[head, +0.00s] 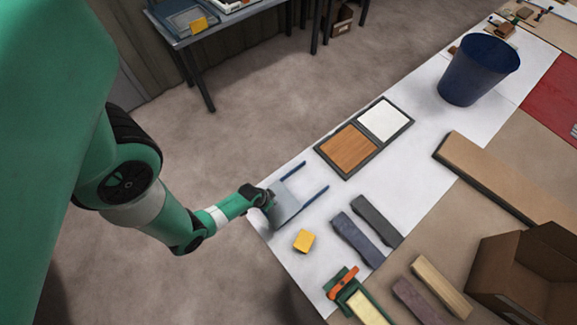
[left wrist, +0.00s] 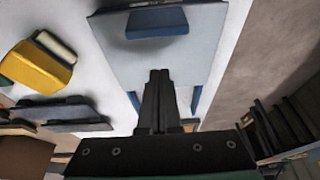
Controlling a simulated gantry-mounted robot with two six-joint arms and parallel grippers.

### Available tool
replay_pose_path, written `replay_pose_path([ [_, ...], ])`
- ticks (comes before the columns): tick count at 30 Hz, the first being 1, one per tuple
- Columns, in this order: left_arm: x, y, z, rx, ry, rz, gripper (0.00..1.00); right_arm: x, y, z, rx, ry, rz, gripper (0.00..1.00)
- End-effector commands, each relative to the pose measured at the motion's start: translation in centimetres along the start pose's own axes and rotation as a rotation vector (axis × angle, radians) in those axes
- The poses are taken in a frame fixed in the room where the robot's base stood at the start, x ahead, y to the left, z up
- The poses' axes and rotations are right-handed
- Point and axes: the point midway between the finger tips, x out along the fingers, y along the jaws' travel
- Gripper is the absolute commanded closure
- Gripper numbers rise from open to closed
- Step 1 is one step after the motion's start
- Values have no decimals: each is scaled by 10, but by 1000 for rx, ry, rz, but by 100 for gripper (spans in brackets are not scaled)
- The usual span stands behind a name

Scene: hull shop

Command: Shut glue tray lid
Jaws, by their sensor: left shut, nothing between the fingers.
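A grey flat panel, which looks like the lid (head: 284,209), lies at the near-left end of the white bench top. Two dark blue rails (head: 293,171) stick out from it up and to the right. In the left wrist view the panel (left wrist: 190,60) fills the upper middle and carries a dark blue block (left wrist: 157,22). My left gripper (head: 268,199) is at the panel's left edge. Its fingers (left wrist: 160,75) are shut and empty, overlapping the panel in view. Whether they touch it I cannot tell. My right gripper is not in view.
A black-framed tray (head: 344,170) with brown and white panels lies beyond the rails. A yellow block (head: 304,240), grey bars (head: 357,239) and an orange-and-green tool (head: 343,283) lie nearby. A blue bucket (head: 478,72) stands far right.

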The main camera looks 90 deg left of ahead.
Motion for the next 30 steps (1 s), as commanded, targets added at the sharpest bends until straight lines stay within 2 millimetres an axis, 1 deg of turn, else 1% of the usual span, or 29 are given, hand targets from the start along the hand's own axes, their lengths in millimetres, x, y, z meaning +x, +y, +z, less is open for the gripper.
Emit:
replay_pose_path([
  [1, -24, 0, 2, -2, -2, 0, 100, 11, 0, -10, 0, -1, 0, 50],
  [3, -44, 0, 2, -2, -1, 0, 100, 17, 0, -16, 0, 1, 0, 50],
  [6, -67, 0, 1, -1, 1, -1, 100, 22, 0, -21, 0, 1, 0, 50],
  [10, -89, 0, 2, -1, 0, 0, 100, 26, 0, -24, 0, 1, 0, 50],
  [12, -96, 0, 2, -1, -1, 0, 100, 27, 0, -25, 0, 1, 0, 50],
  [15, -100, 0, 2, 0, -1, 0, 100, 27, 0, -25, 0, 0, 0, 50],
  [26, -100, 0, 2, 1, 0, 0, 100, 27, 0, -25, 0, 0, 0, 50],
  [28, -101, 3, 1, 15, 0, 5, 100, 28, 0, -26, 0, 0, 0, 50],
  [29, -102, 5, -4, 31, 7, 10, 100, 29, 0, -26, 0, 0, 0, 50],
  [30, -102, 8, -18, 56, 28, 14, 100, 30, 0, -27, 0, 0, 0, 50],
])
